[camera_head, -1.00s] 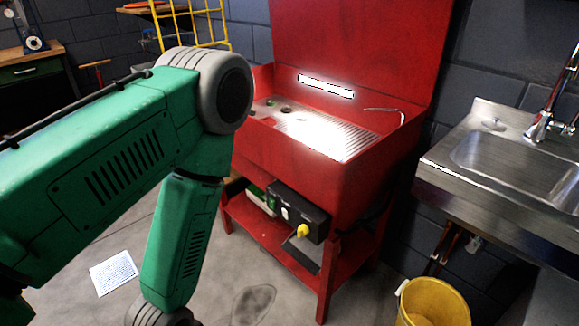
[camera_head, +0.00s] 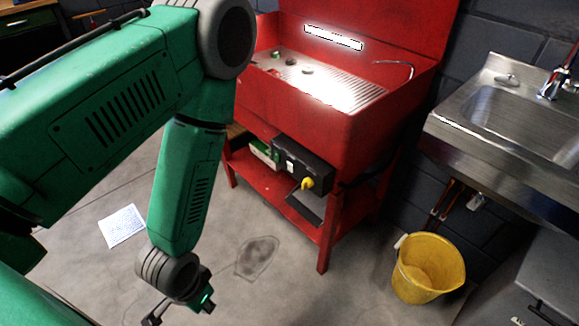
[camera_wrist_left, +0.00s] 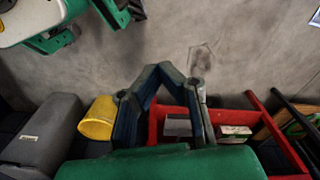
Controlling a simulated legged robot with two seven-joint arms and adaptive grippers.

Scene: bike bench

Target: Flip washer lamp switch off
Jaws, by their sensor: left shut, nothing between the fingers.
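The red parts washer (camera_head: 290,115) stands ahead with its lamp (camera_head: 333,37) lit bright white on the back panel. A black box (camera_head: 312,170) under its basin carries a small white switch (camera_head: 290,167) and a yellow knob (camera_head: 307,184). The switch's position is too small to tell. My left gripper (camera_head: 152,318) hangs low over the floor, left of the washer and apart from it, partly cut off by the lower edge. In the left wrist view my left gripper (camera_wrist_left: 160,72) is shut and empty, with the red washer frame (camera_wrist_left: 158,115) behind it.
A steel sink (camera_head: 520,120) is at the right, with a yellow bucket (camera_head: 428,268) on the floor below. A white paper sheet (camera_head: 122,226) and a dark stain (camera_head: 257,257) lie on the floor. The floor before the washer is otherwise clear. The washer's lower shelf (camera_head: 255,185) sticks out below the box.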

